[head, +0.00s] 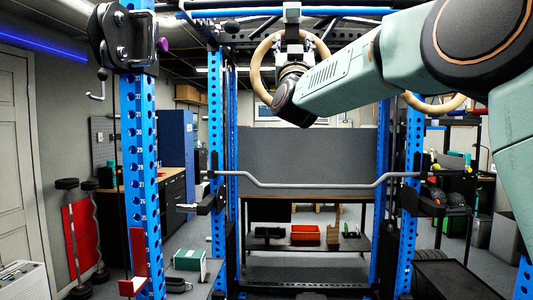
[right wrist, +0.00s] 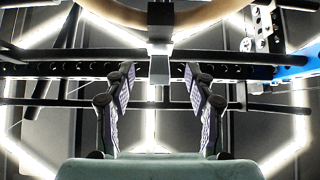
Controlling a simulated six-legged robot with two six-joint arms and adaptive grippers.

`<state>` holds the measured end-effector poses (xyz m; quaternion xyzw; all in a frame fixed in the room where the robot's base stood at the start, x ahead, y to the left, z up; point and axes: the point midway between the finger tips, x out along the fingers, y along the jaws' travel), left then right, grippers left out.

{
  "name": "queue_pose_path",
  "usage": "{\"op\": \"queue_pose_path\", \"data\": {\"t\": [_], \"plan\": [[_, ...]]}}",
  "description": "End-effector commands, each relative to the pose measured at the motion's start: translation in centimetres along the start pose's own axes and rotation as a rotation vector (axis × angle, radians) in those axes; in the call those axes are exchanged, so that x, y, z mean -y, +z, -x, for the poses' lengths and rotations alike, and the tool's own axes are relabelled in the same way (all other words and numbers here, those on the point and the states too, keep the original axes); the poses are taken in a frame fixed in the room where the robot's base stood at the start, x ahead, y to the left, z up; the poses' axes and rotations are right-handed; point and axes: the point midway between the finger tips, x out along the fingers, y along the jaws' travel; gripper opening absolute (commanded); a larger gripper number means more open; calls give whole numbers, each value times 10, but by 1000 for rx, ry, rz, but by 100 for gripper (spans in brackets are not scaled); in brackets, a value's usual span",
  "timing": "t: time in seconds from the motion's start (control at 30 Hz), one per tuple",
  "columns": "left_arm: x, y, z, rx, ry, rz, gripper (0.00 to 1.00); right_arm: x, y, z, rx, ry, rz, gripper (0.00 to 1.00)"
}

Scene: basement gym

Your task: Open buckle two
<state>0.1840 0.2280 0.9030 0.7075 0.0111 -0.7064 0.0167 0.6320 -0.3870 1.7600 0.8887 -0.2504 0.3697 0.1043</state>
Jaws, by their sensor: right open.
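A grey buckle (head: 291,13) shows at the top of the head view, above a wooden ring (head: 256,75). I see no number on it. In the right wrist view, the buckle (right wrist: 160,22) is straight ahead, with a dark tab or strap end (right wrist: 159,70) hanging below it. My right gripper (head: 291,44) points up at it from below, partly in front of the ring. In the right wrist view, its two fingers (right wrist: 159,78) are apart, one on each side of the tab's line; I cannot tell whether they touch it. My left gripper is out of view.
Part of a second wooden ring (head: 436,107) shows behind my right arm. Blue rack uprights (head: 140,190) and overhead bars crowd the space around the gripper. A bent grey bar (head: 310,184) spans the rack lower down.

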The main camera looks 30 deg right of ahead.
Motion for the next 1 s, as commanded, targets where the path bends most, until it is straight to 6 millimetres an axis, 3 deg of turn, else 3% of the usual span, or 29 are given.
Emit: {"op": "queue_pose_path", "data": {"t": [0.1, 1.0], "plan": [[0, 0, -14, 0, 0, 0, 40, 2, 8, 22, 8, -5, 2, 55], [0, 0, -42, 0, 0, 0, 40, 47, 131, 98, 208, -134, 15, 55]]}}
